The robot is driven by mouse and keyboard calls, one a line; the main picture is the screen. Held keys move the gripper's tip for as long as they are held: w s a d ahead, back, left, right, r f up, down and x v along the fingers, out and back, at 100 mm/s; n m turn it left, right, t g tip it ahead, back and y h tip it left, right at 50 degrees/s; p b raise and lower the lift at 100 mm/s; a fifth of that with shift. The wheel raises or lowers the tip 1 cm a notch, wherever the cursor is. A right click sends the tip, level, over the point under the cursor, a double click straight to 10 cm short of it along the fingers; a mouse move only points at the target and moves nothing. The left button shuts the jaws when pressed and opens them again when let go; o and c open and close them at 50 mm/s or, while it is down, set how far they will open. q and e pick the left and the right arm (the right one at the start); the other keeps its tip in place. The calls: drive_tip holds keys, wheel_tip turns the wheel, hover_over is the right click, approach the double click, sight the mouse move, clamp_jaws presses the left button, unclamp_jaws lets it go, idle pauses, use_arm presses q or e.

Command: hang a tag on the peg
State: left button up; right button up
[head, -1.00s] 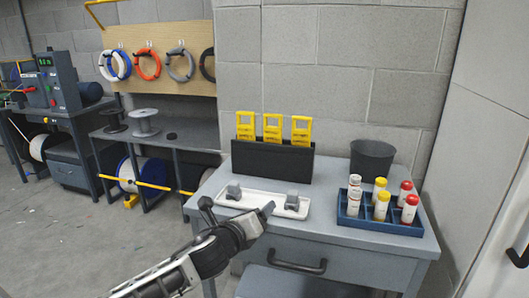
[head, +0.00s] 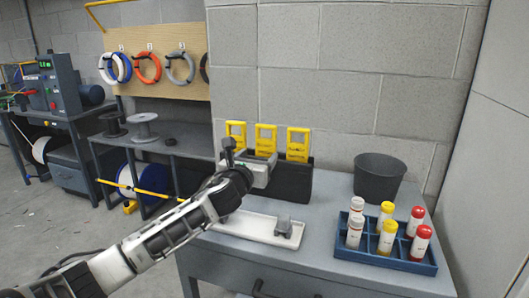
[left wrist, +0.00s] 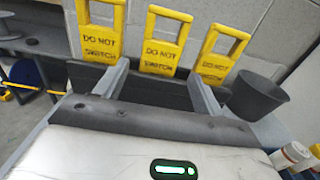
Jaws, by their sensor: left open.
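Three yellow tags stand in a row in a black holder (head: 300,182) at the back of the grey table: left tag (head: 236,129), middle tag (head: 266,137), right tag (head: 298,143). In the left wrist view they read "DO NOT SWITCH", each with a window at the top; the middle tag (left wrist: 163,52) is ahead between the fingers. My left gripper (left wrist: 158,70) is open and empty, in front of the holder, and hides part of it in the head view (head: 262,163). I cannot make out a peg for the tag. My right gripper is not in view.
A white tray (head: 255,228) with grey blocks lies in front of the holder. A dark bin (head: 378,178) and a blue crate (head: 350,255) of red-, yellow- and white-capped bottles stand to the right. Cable coils hang on a board (head: 190,90) at left.

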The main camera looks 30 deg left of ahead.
sight(265, 147)
use_arm(q)
drive_tip(key=x, duration=0.5)
drive_tip(key=shift+x, duration=0.85)
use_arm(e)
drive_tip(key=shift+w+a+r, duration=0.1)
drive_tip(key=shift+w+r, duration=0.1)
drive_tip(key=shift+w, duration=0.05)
use_arm(q)
drive_tip(key=c, duration=0.8)
drive_tip(key=shift+r, duration=0.15)
